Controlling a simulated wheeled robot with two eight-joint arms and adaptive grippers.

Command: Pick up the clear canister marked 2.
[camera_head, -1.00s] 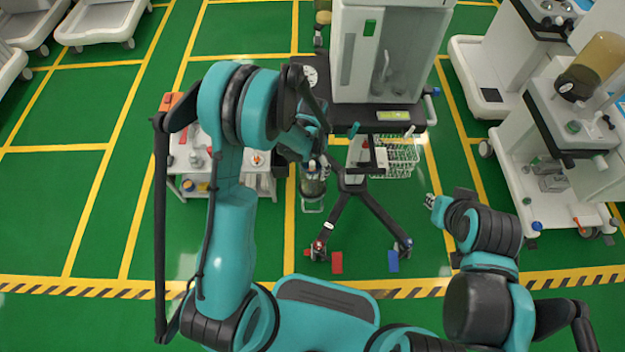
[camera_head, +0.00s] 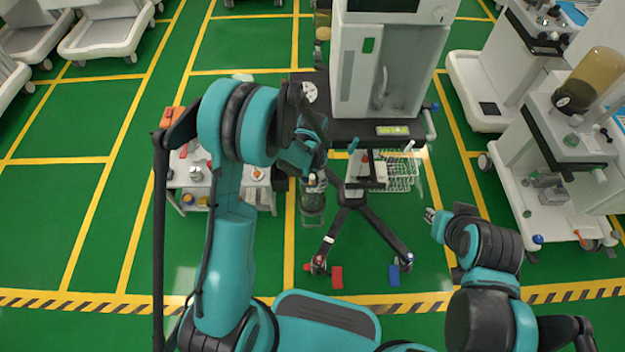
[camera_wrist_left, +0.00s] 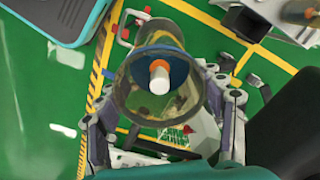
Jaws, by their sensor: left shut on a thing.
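The clear canister (camera_head: 313,199) hangs below my left gripper (camera_head: 312,178), left of the central cart's legs. In the left wrist view the canister (camera_wrist_left: 158,75), with a blue ring and a white, orange-tipped stem inside, sits between the fingers of my left gripper (camera_wrist_left: 165,105), which is shut on it. I cannot read a number on it. My left forearm partly hides its top in the head view. My right gripper (camera_head: 431,216) is small, to the right of the cart's legs; its finger gap cannot be made out.
The central cart (camera_head: 362,128) has a wire basket (camera_head: 402,173) under it. A low white table (camera_head: 222,186) with small items stands to the left. A right-hand cart (camera_head: 545,190) carries an amber canister (camera_head: 600,75). Green floor is open at the far left.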

